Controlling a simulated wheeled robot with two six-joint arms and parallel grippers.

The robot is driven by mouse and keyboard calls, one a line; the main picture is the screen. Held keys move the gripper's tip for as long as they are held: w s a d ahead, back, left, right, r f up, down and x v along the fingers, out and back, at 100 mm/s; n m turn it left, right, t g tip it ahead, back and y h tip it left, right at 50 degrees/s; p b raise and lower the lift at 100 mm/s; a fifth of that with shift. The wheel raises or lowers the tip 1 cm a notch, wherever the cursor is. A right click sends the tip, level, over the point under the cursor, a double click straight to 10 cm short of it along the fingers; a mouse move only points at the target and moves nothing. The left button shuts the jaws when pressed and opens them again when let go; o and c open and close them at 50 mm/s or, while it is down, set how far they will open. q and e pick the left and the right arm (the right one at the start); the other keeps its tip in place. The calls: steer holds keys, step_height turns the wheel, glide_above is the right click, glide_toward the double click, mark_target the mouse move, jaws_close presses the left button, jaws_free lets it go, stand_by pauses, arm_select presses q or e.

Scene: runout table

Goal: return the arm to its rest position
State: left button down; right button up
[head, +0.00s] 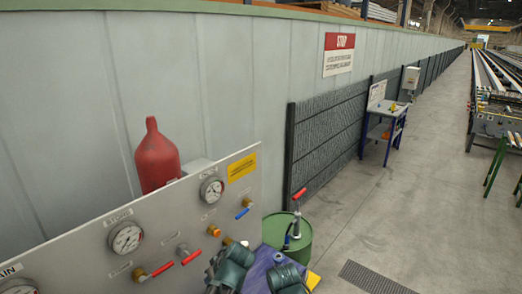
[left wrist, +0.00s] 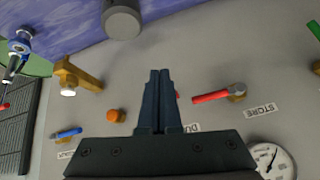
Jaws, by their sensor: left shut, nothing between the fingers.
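My left gripper (left wrist: 160,72) shows in the left wrist view with its two dark fingers together and nothing between them. It is in front of the grey valve panel (left wrist: 215,65), and its fingers partly hide a red part and a label on the panel. A red lever (left wrist: 218,95) beside the STORE label is to the right of the fingers. In the head view, dark green parts of my arm (head: 230,268) are low in the middle, by the right end of the panel (head: 75,255); the fingertips cannot be made out there. My right gripper is not seen.
The panel carries gauges (head: 125,237), an orange button (left wrist: 115,115), a brass tap (left wrist: 78,75) and a blue lever (left wrist: 67,134). A red cylinder (head: 157,160) is behind it. A green drum (head: 298,245) stands to its right. Open floor (head: 430,190) lies further right.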

arm_select(q)
steer(key=s+d+f+m+g+h+b, duration=0.1)
steer(key=s+d+f+m+b, duration=0.2)
steer(key=f, duration=0.4)
steer(key=s+d+f+m+g+h+b, duration=0.2)
steer(key=s+d+f+m+b, duration=0.2)
steer(key=s+f+b, duration=0.2)
steer(key=s+d+f+m+g+h+b, duration=0.1)
steer(key=s+d+f+m+b, duration=0.3)
steer(key=f, duration=0.5)
steer(key=shift+s+d+m+b, duration=0.15)
steer(key=shift+s+m+b, duration=0.15)
steer(key=shift+s+b, duration=0.65)
arm_select(e)
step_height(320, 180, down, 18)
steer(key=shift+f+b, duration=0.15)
steer(key=shift+b, duration=0.15)
arm_select(q)
steer(key=shift+w+f, duration=0.1)
steer(key=shift+w, duration=0.2)
